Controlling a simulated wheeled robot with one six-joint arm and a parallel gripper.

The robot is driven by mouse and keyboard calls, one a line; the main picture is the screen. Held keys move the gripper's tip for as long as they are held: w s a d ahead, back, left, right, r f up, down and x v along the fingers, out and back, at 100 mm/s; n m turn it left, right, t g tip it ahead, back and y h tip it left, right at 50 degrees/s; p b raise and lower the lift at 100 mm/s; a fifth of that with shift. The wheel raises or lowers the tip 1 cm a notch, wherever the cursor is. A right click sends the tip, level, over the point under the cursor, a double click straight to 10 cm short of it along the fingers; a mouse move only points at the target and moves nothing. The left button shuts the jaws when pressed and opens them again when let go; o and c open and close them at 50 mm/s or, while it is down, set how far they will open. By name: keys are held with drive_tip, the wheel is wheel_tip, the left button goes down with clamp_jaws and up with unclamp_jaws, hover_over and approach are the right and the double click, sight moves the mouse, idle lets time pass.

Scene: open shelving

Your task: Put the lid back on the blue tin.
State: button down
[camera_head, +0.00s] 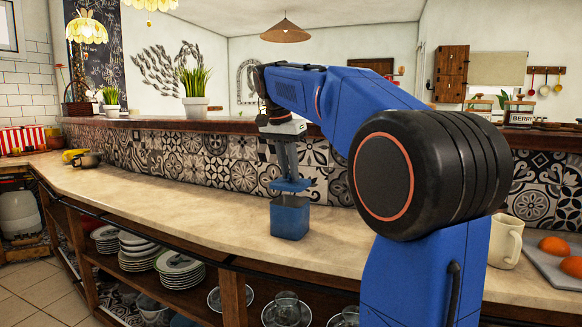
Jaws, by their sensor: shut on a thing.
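The blue tin (289,220) stands upright on the pale counter, near its front edge. My gripper (290,182) points down directly above the tin and is shut on the blue lid (290,186). The fingertips are small here and partly merge with the lid.
The counter (190,195) is clear to the left of the tin. A cream mug (506,243) and a tray (545,262) with orange fruit (555,246) are at the right. A tiled wall (225,160) rises behind. Plates (180,268) sit on the shelf below.

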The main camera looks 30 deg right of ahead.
sight(289, 183)
drive_tip(key=shift+a+f, duration=0.1)
drive_tip(key=shift+f, duration=2.25)
drive_tip(key=shift+f, duration=0.2)
idle(0.4)
drive_tip(key=c, duration=1.1)
unclamp_jaws()
drive_tip(key=shift+r, duration=3.5)
